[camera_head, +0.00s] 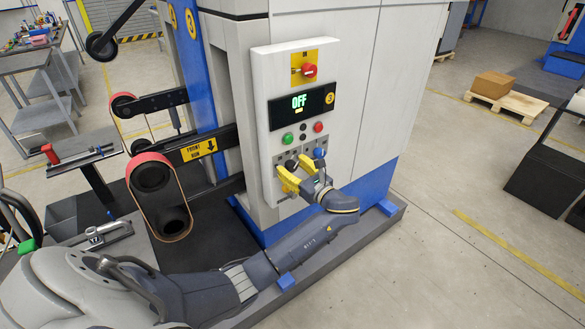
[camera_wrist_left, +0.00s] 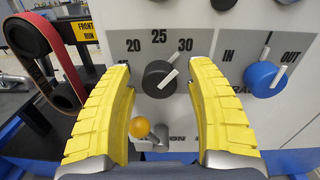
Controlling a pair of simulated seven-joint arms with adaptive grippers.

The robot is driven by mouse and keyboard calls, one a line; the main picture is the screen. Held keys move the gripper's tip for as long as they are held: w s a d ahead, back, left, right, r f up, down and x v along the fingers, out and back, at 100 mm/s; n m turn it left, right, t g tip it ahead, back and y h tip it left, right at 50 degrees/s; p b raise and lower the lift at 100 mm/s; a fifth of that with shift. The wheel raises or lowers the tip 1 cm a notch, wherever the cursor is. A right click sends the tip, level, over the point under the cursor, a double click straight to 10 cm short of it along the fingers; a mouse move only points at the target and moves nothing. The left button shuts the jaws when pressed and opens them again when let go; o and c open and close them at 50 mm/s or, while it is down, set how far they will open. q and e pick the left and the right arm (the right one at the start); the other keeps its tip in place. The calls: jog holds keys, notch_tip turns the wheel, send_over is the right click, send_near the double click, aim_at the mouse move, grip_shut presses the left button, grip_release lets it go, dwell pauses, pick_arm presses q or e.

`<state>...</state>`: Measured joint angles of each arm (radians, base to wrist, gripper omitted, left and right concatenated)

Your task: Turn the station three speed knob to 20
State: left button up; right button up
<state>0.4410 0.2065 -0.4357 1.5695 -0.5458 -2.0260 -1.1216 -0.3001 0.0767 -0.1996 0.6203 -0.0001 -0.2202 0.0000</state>
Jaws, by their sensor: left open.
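The speed knob (camera_wrist_left: 158,80) is black with a white pointer and sits under a scale marked 20, 25 and 30. Its pointer leans to the upper right, toward the 30 side. In the head view the knob (camera_head: 291,165) is low on the white station three panel (camera_head: 262,110). My left gripper (camera_head: 295,173) has yellow fingers and is at the panel. In the left wrist view its open fingers (camera_wrist_left: 160,67) stand on either side of the knob, with gaps showing. Whether the tips touch the panel is unclear. My right gripper is not in view.
A blue IN/OUT knob (camera_wrist_left: 265,79) is close right of the speed knob. A small yellow-orange ball lever (camera_wrist_left: 140,127) is just below. A belt grinder (camera_head: 160,190) stands left.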

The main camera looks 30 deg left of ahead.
pick_arm(q)
jog(key=shift+c, duration=0.3)
grip_shut()
jog(key=shift+f+n, duration=0.15)
jog(key=shift+n, duration=0.15)
jog(key=n, duration=0.3)
jog(key=shift+d, duration=0.1)
jog(key=n, duration=0.8)
jog(key=shift+n, duration=0.4)
jog(key=shift+w+n, duration=0.1)
jog(key=shift+n, duration=1.4)
jog(key=shift+r, duration=0.2)
